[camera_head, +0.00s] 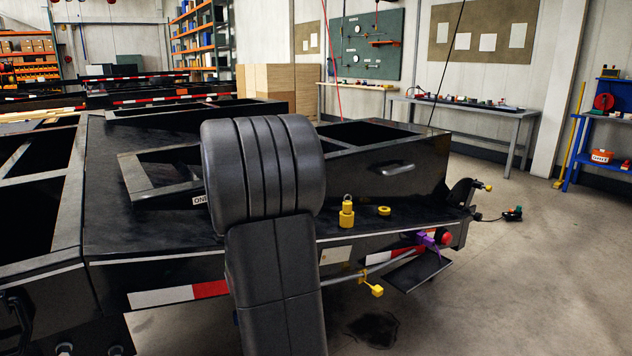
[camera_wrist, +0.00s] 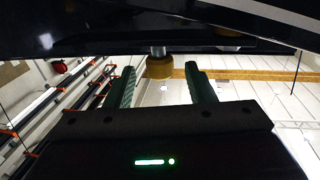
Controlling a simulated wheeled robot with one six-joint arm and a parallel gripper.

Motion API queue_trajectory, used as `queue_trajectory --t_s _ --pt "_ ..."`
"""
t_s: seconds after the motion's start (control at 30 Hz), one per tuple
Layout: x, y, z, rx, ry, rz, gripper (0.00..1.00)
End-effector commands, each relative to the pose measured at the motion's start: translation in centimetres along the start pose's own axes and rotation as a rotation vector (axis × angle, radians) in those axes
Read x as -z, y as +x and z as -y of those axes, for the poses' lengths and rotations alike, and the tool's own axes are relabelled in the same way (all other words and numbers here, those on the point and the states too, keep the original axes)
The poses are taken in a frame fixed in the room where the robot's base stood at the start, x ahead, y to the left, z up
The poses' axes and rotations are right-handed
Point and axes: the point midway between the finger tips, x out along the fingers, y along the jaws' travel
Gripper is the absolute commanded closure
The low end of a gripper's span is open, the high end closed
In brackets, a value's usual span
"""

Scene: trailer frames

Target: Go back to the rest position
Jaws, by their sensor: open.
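My gripper (camera_wrist: 163,82) shows in the wrist view with its two green fingers spread apart. A yellow cylindrical piece (camera_wrist: 159,68) on a short metal stem hangs from a dark surface, between the fingertips in the picture. A gap shows on each side of it, and I cannot tell how far beyond the fingers it is. In the head view my dark arm stands in front of the black trailer frame (camera_head: 140,228). The gripper itself is not visible there.
A yellow fitting (camera_head: 346,216) and a yellow ring (camera_head: 384,211) sit on the trailer frame's edge. A purple piece (camera_head: 427,239) and a yellow-ended rod (camera_head: 376,290) are at its front. A connector (camera_head: 513,213) lies on the floor. Open floor (camera_head: 540,270) is at right.

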Motion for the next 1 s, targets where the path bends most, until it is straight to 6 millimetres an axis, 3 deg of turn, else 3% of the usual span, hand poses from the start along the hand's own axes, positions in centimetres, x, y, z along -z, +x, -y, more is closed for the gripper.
queue_trajectory --t_s 0.1,0.27,0.87,1.0 --pt "-0.1 1.9 0.0 0.001 0.000 0.000 0.51" --pt "-0.1 3.5 0.0 0.001 0.000 0.000 0.51" --pt "-0.1 3.5 0.0 0.004 -0.001 -0.002 0.51" --pt "0.1 1.8 0.0 0.000 0.000 0.000 0.51"
